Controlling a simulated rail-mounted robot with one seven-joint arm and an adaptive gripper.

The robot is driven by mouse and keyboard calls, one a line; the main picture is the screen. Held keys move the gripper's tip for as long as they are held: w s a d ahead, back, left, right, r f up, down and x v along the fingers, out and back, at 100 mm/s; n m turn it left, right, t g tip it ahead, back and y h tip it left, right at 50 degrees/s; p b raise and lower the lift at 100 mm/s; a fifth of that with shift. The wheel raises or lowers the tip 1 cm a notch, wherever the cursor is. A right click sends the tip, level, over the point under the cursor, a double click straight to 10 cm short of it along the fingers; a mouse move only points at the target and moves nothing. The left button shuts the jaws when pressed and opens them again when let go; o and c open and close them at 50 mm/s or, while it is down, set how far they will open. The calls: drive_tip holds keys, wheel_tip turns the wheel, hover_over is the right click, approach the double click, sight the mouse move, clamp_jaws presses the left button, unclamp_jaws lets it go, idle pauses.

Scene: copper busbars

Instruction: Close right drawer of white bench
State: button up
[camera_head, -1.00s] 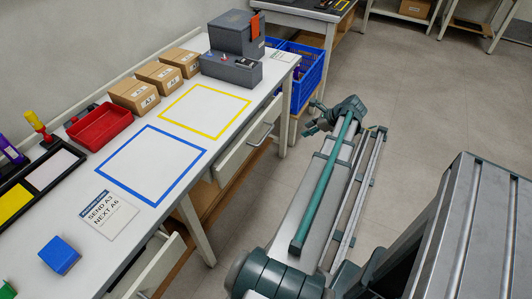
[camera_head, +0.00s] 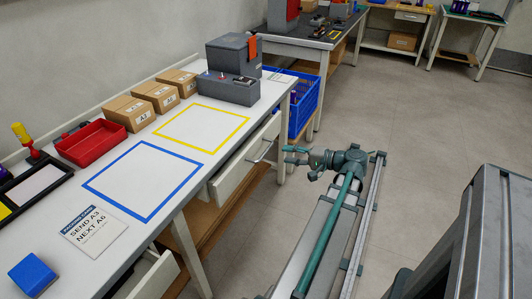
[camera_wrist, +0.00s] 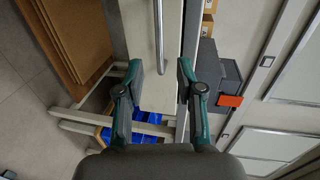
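The white bench (camera_head: 128,225) runs along the left of the head view. Its right drawer (camera_head: 232,172) stands pulled out, with a silver bar handle (camera_head: 264,151) on its front. My gripper (camera_head: 287,155) is just right of this handle, fingers pointing left at it, apart from it as far as I can tell. In the wrist view, my gripper (camera_wrist: 157,70) is open and empty. The pale drawer front (camera_wrist: 140,28) and the handle (camera_wrist: 160,38) show ahead, the handle lined up with the gap between the fingers.
The left drawer (camera_head: 152,278) is also pulled out. On the bench top are cardboard boxes (camera_head: 128,112), a red tray (camera_head: 92,143), a grey machine (camera_head: 228,88) and a blue block (camera_head: 33,276). Blue crates (camera_head: 303,105) stand beyond the bench.

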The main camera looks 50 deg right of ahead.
sight(266, 150)
drive_tip(key=b+x, duration=0.1)
drive_tip(key=x, duration=0.8)
drive_tip(key=shift+w+a, duration=0.1)
drive_tip(key=shift+w, duration=0.2)
clamp_jaws()
